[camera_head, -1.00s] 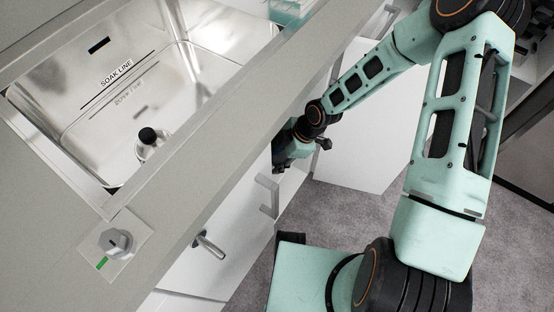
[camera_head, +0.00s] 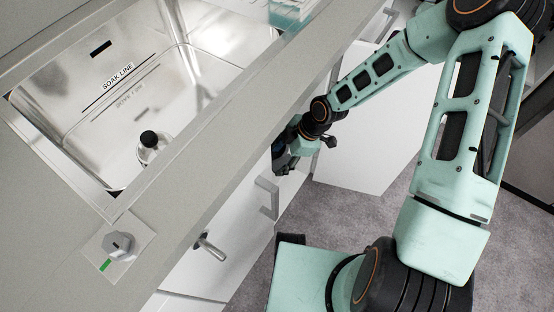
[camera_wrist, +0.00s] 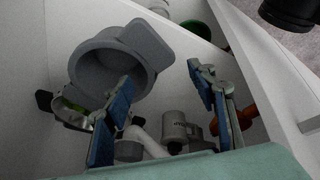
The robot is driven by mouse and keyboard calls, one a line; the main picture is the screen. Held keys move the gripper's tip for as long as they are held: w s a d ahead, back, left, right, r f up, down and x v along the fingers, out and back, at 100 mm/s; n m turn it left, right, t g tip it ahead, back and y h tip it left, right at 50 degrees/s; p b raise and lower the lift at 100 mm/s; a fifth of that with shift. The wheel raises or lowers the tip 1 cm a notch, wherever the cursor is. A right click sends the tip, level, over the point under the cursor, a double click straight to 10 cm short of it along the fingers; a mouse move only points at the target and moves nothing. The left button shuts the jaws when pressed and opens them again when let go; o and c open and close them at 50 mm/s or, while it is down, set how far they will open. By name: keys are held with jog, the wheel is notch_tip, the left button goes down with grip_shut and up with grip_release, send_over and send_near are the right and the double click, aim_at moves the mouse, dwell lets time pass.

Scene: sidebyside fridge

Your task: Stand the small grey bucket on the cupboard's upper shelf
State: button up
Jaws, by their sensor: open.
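A grey round vessel with a broad flat lug, which looks like the small grey bucket (camera_wrist: 112,68), is tilted inside a white compartment in the wrist view, its dark mouth facing the camera. My gripper (camera_wrist: 165,98) is open, its blue-padded fingers spread. The left finger overlaps the vessel's lower part in the picture, and the right finger is apart from it. I cannot tell whether anything touches. In the head view my gripper (camera_head: 284,163) is under the counter edge, partly hidden, and the bucket is not visible. I cannot make out the upper shelf.
The compartment also holds a grey bottle-like object (camera_wrist: 174,126), a white curved piece (camera_wrist: 150,143) and an orange-brown piece (camera_wrist: 243,112). White walls are close around. An open white door (camera_head: 375,145) stands right of my gripper. Handles (camera_head: 268,197) project from the front; a sink (camera_head: 120,95) is above.

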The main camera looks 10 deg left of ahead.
jog(key=p+v, duration=0.2)
jog(key=v, duration=0.7)
jog(key=shift+r+p, duration=0.25)
jog(key=shift+p, duration=0.1)
